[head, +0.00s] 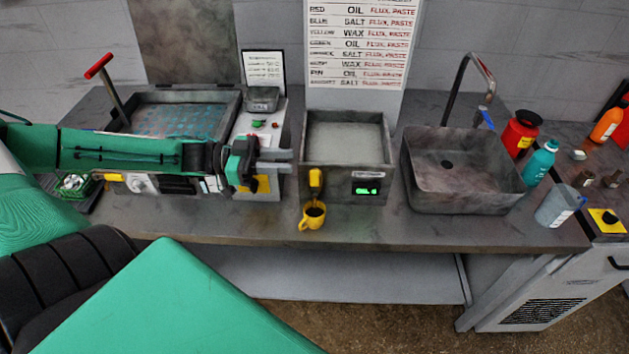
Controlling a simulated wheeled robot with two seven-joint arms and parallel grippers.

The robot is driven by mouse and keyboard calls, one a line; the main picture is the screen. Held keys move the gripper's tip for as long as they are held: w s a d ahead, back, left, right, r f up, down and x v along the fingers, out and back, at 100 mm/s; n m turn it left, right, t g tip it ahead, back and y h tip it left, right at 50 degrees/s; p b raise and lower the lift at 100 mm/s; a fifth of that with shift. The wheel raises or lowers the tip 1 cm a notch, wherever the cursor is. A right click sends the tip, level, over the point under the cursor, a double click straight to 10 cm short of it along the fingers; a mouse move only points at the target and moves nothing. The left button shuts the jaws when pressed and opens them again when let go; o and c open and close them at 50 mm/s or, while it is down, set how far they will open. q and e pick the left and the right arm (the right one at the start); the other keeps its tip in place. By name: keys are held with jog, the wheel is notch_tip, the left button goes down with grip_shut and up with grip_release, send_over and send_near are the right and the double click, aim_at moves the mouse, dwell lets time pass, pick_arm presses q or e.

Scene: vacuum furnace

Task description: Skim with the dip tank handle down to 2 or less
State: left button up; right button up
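A lever with a red grip (98,66) rises tilted at the back left of a grey tank (240,98) that holds a teal, patchy liquid (180,120). I take this lever as the dip tank handle. My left gripper (283,162) reaches in from the left, across the front of that tank. Its two grey fingers point right with a narrow gap between them, and nothing shows in them. It is well to the right of the lever and apart from it. The arm hides part of the tank's front panel. My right gripper is not in view.
A second grey tank (345,170) has a yellow tap (316,180) over a yellow mug (312,216) and a green display (367,189), too small to read surely. The counter's front strip is mostly bare.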

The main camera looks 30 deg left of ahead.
aim_at(314, 171)
pick_arm(q)
jog(key=shift+w+d+f+b, duration=0.3)
jog(key=shift+w+d+f, duration=0.35)
jog(key=shift+d, duration=0.4)
jog(key=shift+w+d+f+b, duration=0.35)
jog(key=shift+w+d+f, duration=0.3)
jog(key=shift+d, duration=0.45)
jog(key=shift+w+d+f+b, duration=0.3)
jog(key=shift+w+d+f, duration=0.3)
jog(key=shift+d, duration=0.45)
grip_shut()
